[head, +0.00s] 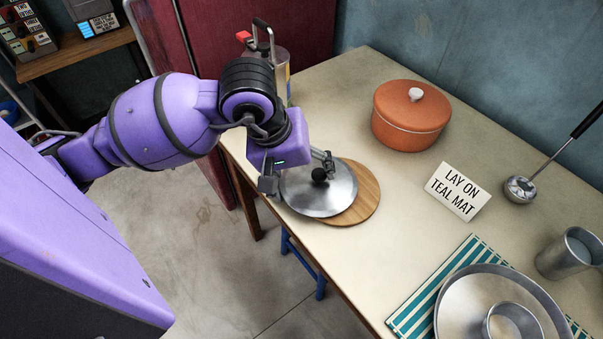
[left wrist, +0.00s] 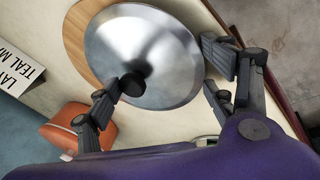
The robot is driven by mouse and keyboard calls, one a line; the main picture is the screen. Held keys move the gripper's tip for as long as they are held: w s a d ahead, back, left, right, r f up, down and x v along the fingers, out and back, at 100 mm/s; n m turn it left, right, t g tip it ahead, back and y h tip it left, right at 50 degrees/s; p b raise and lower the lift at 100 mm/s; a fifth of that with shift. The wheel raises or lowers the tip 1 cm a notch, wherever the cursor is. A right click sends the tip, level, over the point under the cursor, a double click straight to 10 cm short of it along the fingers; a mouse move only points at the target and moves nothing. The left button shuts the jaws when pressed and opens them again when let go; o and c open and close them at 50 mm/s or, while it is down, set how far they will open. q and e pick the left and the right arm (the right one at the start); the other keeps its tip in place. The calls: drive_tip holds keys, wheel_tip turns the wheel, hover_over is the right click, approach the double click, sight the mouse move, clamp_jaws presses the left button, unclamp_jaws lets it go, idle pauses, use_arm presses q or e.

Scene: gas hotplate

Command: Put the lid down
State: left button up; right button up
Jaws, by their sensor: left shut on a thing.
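The lid (head: 312,197) is a round shiny metal disc with a black knob (head: 320,174). In the head view it overlaps a round wooden board (head: 366,197) near the table's left edge; I cannot tell whether it touches the board. My left gripper (head: 298,176) is shut on the lid. In the left wrist view, one finger is by the knob (left wrist: 132,85) and the other by the lid's rim (left wrist: 190,70). A teal-and-white striped mat (head: 408,318) lies at the front right, partly under a wide metal pan (head: 452,310). My right gripper is not in view.
A white sign (head: 458,191) reads "LAY ON TEAL MAT". An orange lidded pot (head: 405,125) stands at the back. A ladle (head: 520,189) and a metal cup (head: 567,255) are at the right. A canister (head: 278,75) stands at the far left corner. The table's middle is clear.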

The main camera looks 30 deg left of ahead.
use_arm(q)
drive_tip(key=shift+f, duration=0.1)
drive_tip(key=o, duration=0.8)
drive_tip(key=shift+f, duration=0.1)
drive_tip(key=shift+c, duration=0.2)
drive_tip(key=o, duration=0.5)
drive_tip(key=shift+c, duration=0.2)
drive_tip(key=shift+r, duration=0.3)
drive_tip(key=p+v, duration=0.1)
drive_tip(key=v, duration=1.1)
drive_tip(key=shift+f, duration=0.1)
